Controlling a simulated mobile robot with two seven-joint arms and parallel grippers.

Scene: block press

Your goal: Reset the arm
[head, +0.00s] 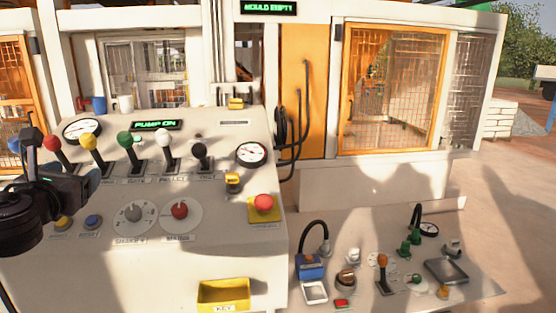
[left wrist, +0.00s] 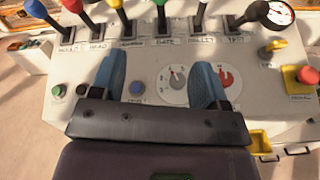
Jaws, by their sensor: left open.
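My left gripper (head: 62,172) is at the left edge of the head view, in front of the lever row of a pale control panel (head: 110,265). In the left wrist view its two blue fingers (left wrist: 165,88) are spread apart with nothing between them. Beyond them is the row of levers, including a red lever (head: 52,146), a yellow lever (head: 90,146), a green lever (head: 127,142), a white lever (head: 163,138) and a black lever (head: 200,152). A blue-knobbed lever (left wrist: 40,12) is at the far left of the wrist view. My right gripper is not in view.
The panel also bears gauges, two rotary dials (head: 134,217), a red stop button (head: 264,204) and a yellow key tray (head: 223,294). A lower right console (head: 440,295) holds more controls. Behind stand an orange door (head: 306,100) and mesh cages. Displays read "PUMP ON" and "MOULD EMPTY".

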